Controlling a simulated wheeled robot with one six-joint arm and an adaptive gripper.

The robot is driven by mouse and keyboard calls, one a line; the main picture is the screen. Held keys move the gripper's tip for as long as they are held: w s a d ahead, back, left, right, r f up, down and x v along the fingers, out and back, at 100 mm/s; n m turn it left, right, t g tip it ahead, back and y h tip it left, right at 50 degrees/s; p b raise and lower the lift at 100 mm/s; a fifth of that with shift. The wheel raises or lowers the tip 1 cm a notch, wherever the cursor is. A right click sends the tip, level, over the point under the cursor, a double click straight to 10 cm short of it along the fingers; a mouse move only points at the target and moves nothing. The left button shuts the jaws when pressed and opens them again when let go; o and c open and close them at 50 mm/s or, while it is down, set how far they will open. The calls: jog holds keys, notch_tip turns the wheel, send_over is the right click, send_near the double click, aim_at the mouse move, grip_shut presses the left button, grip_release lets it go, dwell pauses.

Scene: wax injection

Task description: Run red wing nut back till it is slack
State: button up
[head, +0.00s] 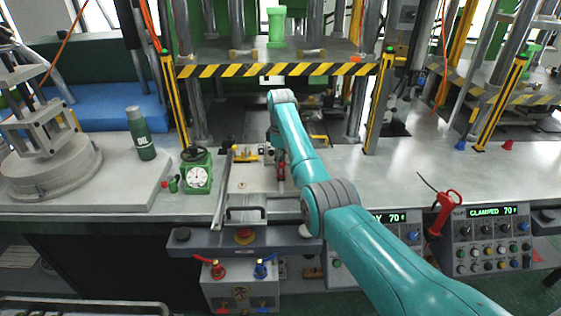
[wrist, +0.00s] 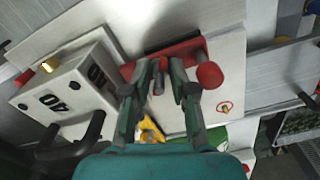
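The red wing nut shows in the wrist view as a red bar (wrist: 189,51) across the upper middle, with a rounded red knob (wrist: 209,76) at its right. In the head view a small red part (head: 281,173) shows on the light block below my arm's end. My gripper (wrist: 166,72) is pointed down at the red bar, its two fingers apart. A short grey stud shows in the gap between them. The fingers cover part of the bar, and I cannot tell whether they touch it.
A white block marked 40 (wrist: 70,98) stands close left of the fingers in the wrist view. In the head view, a green dial gauge (head: 197,175) and a green bottle (head: 141,138) stand to the left. A striped press plate (head: 275,69) is behind.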

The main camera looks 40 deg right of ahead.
notch_tip(320, 180, up, 12)
dwell(0.5)
dwell(0.5)
